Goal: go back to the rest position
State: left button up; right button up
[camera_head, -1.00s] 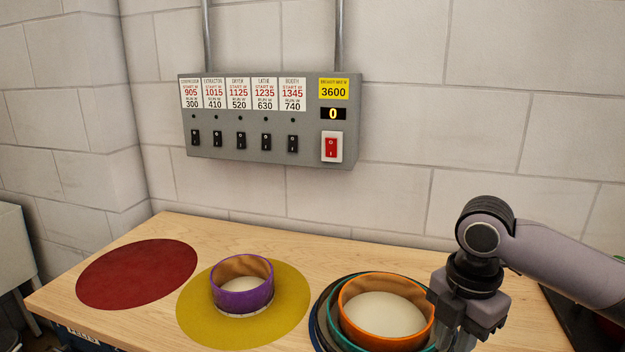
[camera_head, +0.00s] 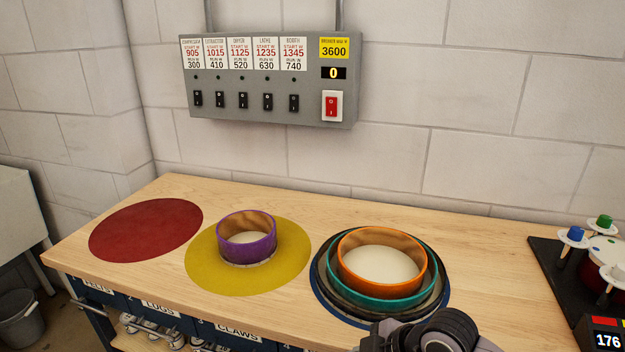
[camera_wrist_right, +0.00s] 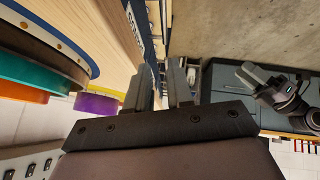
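My right arm shows at the bottom edge of the head view, in front of the nested rings; its fingers are not visible there. In the right wrist view my right gripper (camera_wrist_right: 160,84) has its two fingers apart with nothing between them. It is off the bench (camera_head: 480,270), beside its front edge. My left gripper is out of the head view. Part of my left arm (camera_wrist_right: 288,100) shows at the right of the right wrist view, its finger opening too small to judge.
An orange ring (camera_head: 352,275) sits inside a teal ring (camera_head: 338,284) on the bench. A purple ring (camera_head: 246,247) stands on the yellow disc (camera_head: 210,270); the red disc (camera_head: 145,230) is bare. A switch box (camera_head: 220,115) is on the wall. A dark device (camera_head: 565,280) stands right.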

jog(key=s+d+f+m+t+h, duration=0.4)
jog(key=s+d+f+m+t, duration=0.2)
jog(key=s+d+f+m, duration=0.6)
jog(key=s+f+m, duration=0.1)
jog(key=s+m, duration=0.1)
jog(key=s, duration=0.1)
jog(key=shift+d+t, duration=0.3)
